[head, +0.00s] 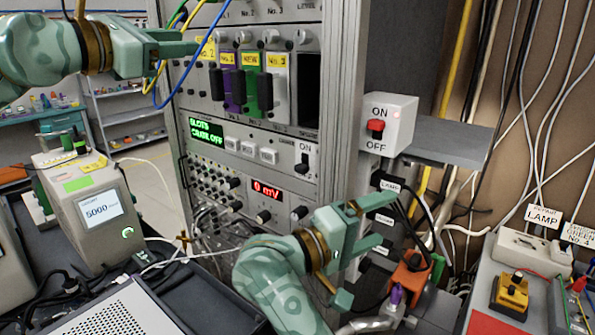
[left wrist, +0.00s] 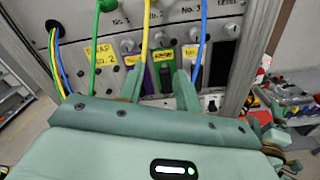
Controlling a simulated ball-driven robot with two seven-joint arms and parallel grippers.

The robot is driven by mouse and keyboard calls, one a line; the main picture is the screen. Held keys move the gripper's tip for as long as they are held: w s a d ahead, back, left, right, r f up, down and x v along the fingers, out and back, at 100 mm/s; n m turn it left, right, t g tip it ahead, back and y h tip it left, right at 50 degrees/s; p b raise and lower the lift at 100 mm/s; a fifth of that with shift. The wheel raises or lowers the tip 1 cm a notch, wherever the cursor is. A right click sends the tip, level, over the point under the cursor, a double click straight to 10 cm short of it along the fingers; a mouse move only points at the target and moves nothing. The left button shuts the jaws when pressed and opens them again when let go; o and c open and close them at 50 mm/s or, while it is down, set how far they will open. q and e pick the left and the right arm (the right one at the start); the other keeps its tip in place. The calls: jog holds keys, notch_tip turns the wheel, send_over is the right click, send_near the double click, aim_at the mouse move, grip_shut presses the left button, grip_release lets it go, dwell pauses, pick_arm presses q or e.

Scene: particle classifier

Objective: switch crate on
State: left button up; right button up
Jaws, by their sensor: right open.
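The crate (head: 252,147) is a grey panel in the rack. Its green display (head: 206,131) reads "SLOTS" and "CRATE OFF". A small black switch (head: 303,165) with "ON" above it sits at the panel's right end; its lever position is too small to tell. My left gripper (head: 192,43) is in front of the rack's upper left. In the left wrist view its fingers (left wrist: 160,88) are apart, in front of the coloured modules, with nothing held. My right gripper (head: 375,224) is open and empty, low and right of the rack, below the crate switch.
A white box with a red ON/OFF switch (head: 376,128) is mounted on the rack's right side. Blue, yellow and green cables (head: 200,60) hang before the modules. An orange connector (head: 408,272) lies below my right gripper. A 5000 meter (head: 90,205) stands left.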

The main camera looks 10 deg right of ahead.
pick_arm(q)
jog(key=shift+g, duration=0.3)
jog(key=f, duration=0.2)
jog(key=d+f, duration=0.1)
jog(key=f, duration=0.1)
jog(key=shift+w+d+f, duration=0.1)
jog(key=shift+w+d, duration=0.1)
grip_shut()
jog(key=s+d+f+n+g+y, duration=0.1)
jog(key=s+d+f+n, duration=0.1)
jog(key=d+f, duration=0.3)
jog(key=s+d+f+n+g+y, duration=0.1)
jog(key=s+d+f, duration=0.4)
jog(key=f, duration=0.7)
jog(key=shift+f+n, duration=0.2)
jog(key=shift+n, duration=0.3)
jog(key=shift+s, duration=0.15)
